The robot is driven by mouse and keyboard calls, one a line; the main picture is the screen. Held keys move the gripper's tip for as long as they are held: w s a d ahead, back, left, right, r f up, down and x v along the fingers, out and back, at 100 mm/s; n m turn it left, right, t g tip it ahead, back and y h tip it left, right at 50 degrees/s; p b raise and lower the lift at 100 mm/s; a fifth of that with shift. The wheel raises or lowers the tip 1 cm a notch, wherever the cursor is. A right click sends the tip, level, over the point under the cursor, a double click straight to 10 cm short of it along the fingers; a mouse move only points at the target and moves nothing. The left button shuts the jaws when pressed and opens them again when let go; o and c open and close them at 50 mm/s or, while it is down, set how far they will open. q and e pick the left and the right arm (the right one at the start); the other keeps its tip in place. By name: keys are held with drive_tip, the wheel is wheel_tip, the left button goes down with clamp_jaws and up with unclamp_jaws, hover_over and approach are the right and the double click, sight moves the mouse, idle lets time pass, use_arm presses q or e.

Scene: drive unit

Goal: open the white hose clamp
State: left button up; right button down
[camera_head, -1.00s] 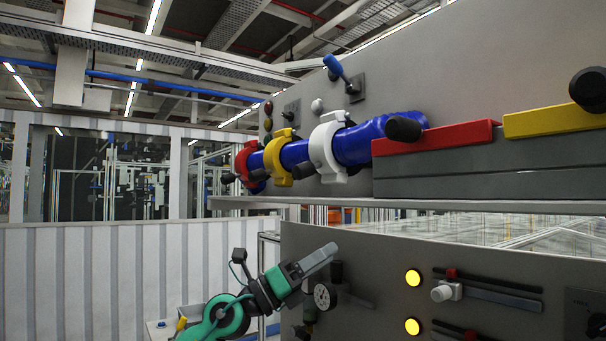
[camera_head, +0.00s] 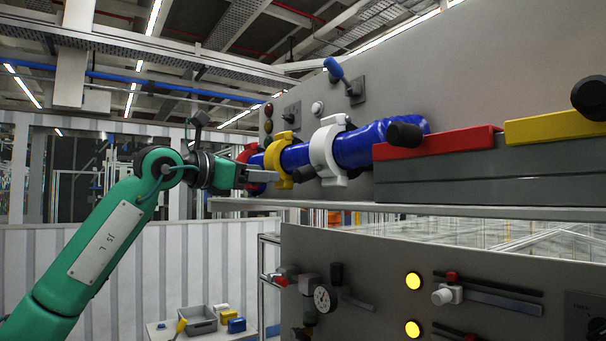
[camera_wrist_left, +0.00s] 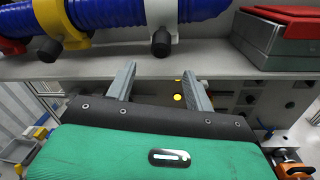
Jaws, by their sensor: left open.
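The white hose clamp (camera_head: 327,150) sits around the blue hose (camera_head: 362,143) on the upper panel, to the right of the yellow clamp (camera_head: 279,158) and the red clamp (camera_head: 246,156). A dark knob (camera_head: 304,172) hangs at its lower left. My left gripper (camera_head: 277,176) is raised in front of the hose, below and left of the white clamp. In the left wrist view the two fingers (camera_wrist_left: 160,82) are apart and empty, and the white clamp with its dark knob (camera_wrist_left: 161,42) lies just beyond them. My right gripper is not in view.
A shelf edge (camera_head: 440,207) runs below the hose. Red (camera_head: 437,141) and yellow (camera_head: 555,122) covers on a grey box stand to the right. A blue-handled lever (camera_head: 341,72) is above. A pressure gauge (camera_head: 323,298) and lit yellow lamps (camera_head: 413,281) are lower down.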

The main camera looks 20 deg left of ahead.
sight(295, 175)
use_arm(q)
drive_tip(key=p+x, duration=0.4)
drive_tip(key=x, duration=0.7)
drive_tip(key=shift+d+r, duration=0.1)
drive_tip(key=shift+w+d, duration=0.2)
drive_tip(key=shift+w, duration=0.2)
clamp_jaws()
